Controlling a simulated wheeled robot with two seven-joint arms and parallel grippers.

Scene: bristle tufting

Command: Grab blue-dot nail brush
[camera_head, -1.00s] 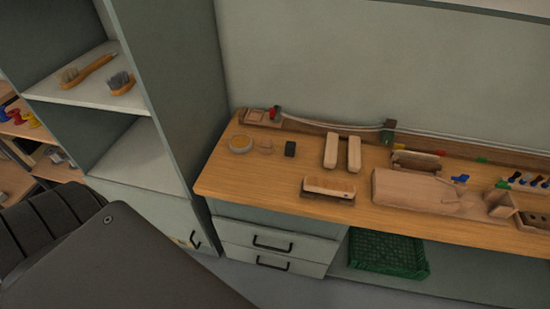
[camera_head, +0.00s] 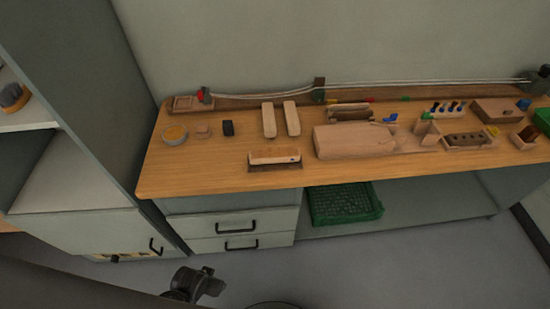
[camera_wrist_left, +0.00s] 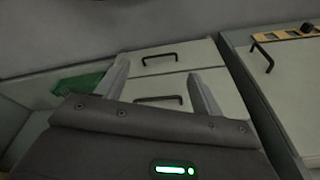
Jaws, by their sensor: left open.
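I cannot make out a blue dot on any brush. In the head view a wooden block (camera_head: 274,156) lies in a shallow holder near the bench's front edge, with a small dark mark at its right end. Two pale wooden blocks (camera_head: 291,118) and (camera_head: 268,120) lie behind it. A wooden brush with grey bristles (camera_head: 14,97) is cut off on the left shelf. My left gripper (camera_wrist_left: 158,72) is open and empty in the left wrist view, facing the drawer fronts, away from these things. My right gripper is not in view.
The wooden bench (camera_head: 215,176) holds a round dish (camera_head: 174,135), a black block (camera_head: 228,128), a large wooden fixture (camera_head: 350,142) and a peg rack with blue pieces (camera_head: 446,108). A green crate (camera_head: 343,203) sits below. The tall cabinet (camera_head: 85,85) borders the left.

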